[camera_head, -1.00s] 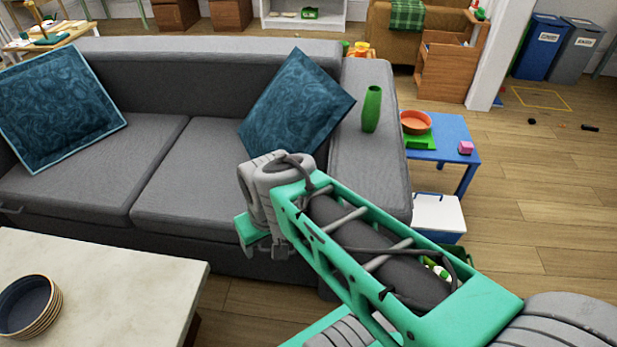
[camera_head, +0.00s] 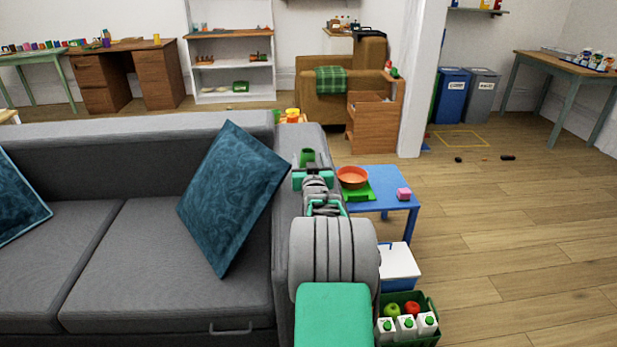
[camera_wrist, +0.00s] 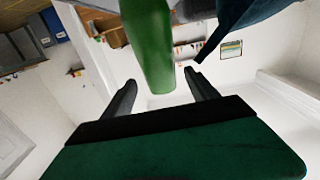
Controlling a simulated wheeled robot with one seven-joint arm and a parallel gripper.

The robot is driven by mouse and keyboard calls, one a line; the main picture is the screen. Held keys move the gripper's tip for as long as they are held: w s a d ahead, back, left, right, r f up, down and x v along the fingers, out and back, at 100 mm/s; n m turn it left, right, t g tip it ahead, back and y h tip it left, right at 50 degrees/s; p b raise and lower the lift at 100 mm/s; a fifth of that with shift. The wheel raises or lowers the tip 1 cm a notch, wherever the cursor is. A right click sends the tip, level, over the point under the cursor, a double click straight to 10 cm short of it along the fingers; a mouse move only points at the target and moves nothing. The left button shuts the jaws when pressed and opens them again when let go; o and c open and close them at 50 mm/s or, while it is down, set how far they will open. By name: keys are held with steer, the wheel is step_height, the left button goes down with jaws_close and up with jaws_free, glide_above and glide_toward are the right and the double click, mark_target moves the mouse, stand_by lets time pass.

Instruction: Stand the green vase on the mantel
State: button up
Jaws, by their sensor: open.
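The green vase (camera_head: 307,156) stands on the grey sofa's right armrest (camera_head: 290,240), its lower part hidden behind my gripper. My gripper (camera_head: 312,175) is over the armrest on the near side of the vase. In the wrist view, which appears upside down, my gripper (camera_wrist: 160,82) is open with a dark finger on each side. The vase (camera_wrist: 150,40) shows between and beyond the fingertips, with a gap to each finger; how deep it sits between them I cannot tell. No mantel can be made out in these views.
A blue side table (camera_head: 385,182) right of the armrest holds an orange bowl (camera_head: 352,177) and a pink cube (camera_head: 403,194). A white-lidded box (camera_head: 398,262) and a green crate (camera_head: 430,305) stand on the floor. A blue cushion (camera_head: 230,195) leans left of the armrest. Floor on the right is mostly clear.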

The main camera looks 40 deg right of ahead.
steer(key=x, duration=0.2)
steer(key=shift+w+d+f, duration=0.1)
steer(key=shift+w+d, duration=0.1)
steer(key=shift+w, duration=0.15)
steer(key=shift+c, duration=0.3)
jaws_close()
stand_by(0.4)
